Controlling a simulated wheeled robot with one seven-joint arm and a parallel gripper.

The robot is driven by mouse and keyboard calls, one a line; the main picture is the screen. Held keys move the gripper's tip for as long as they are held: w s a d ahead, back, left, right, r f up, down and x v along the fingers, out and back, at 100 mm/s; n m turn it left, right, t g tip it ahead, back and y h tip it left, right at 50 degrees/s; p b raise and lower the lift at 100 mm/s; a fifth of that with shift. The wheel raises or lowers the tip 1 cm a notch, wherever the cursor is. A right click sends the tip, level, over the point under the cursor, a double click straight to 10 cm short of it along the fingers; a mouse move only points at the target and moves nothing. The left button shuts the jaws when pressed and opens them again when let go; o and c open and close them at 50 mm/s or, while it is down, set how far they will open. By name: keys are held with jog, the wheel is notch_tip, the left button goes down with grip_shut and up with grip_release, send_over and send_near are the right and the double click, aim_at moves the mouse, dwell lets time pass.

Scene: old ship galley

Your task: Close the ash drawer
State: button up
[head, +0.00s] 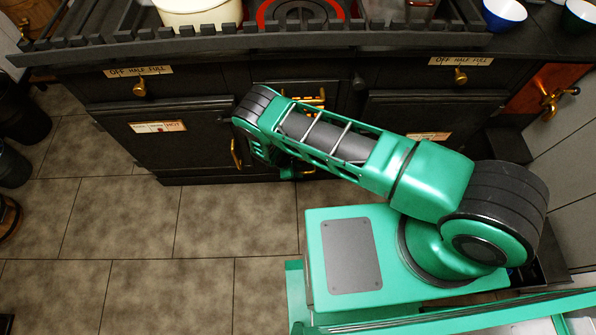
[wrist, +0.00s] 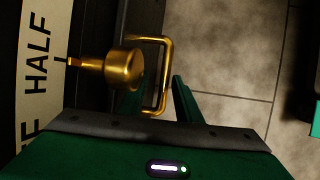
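The black stove (head: 190,125) has a narrow centre section (head: 270,97) with brass fittings (head: 317,99), partly covered by my arm. I cannot tell for sure which front is the ash drawer or how far out it stands. In the wrist view a squared brass handle (wrist: 166,72) juts from the dark stove front. My gripper (wrist: 152,82) is open, with its two green fingers apart and the handle's outer bar between them in the picture. I cannot tell whether they touch it.
A brass knob (wrist: 124,69) stands close beside the handle, next to a "HALF" label (wrist: 37,80). More brass knobs (head: 140,88) line the stove front. A brass tap (head: 550,97) is at the right.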

jog(key=shift+s+r, duration=0.1)
jog(key=v, duration=1)
jog(key=shift+a+r, duration=0.15)
jog(key=shift+r, duration=0.05)
